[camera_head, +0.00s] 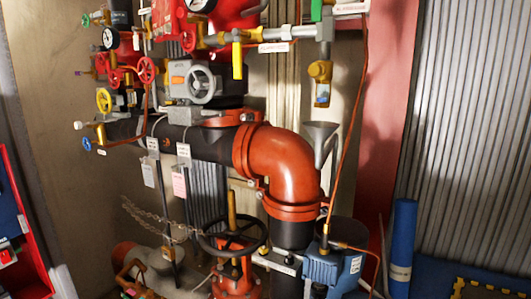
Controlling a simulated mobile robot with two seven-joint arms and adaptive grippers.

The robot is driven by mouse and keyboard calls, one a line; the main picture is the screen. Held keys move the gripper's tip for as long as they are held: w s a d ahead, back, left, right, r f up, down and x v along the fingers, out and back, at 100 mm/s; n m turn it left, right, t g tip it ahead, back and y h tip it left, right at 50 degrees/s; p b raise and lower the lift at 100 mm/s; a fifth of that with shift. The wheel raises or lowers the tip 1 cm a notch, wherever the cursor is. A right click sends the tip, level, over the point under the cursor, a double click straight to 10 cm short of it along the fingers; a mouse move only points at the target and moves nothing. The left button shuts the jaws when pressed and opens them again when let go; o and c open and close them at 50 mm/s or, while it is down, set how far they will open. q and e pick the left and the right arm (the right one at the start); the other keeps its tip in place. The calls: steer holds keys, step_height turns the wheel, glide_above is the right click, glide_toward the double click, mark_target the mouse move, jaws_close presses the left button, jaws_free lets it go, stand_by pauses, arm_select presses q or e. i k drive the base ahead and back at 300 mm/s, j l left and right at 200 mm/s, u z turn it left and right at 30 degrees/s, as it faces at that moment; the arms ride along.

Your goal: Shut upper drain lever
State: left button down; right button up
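A yellow lever (237,60) hangs straight down from a brass valve on the thin horizontal pipe (285,33) at the upper middle. A green handle (316,10) stands above the right end of that pipe, cut by the top edge. A small green handle (86,20) is at the far upper left. The labels are too small to read, so I cannot tell which is the upper drain lever. A brass fitting (321,72) hangs below the pipe's right end, above a grey funnel (320,132). Neither of my grippers shows in the head view.
A large red elbow pipe (285,160) fills the middle. A blue unit (332,268) and blue roll (402,245) stand lower right.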

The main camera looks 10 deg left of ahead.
mark_target(136, 43)
steer(key=i+u, duration=0.25)
steer(key=u, duration=0.15)
steer(key=i+l+u, duration=0.1)
steer(key=i+u, duration=0.15)
steer(key=u, duration=0.2)
steer(key=i+l+u, duration=0.2)
steer(key=u, duration=0.2)
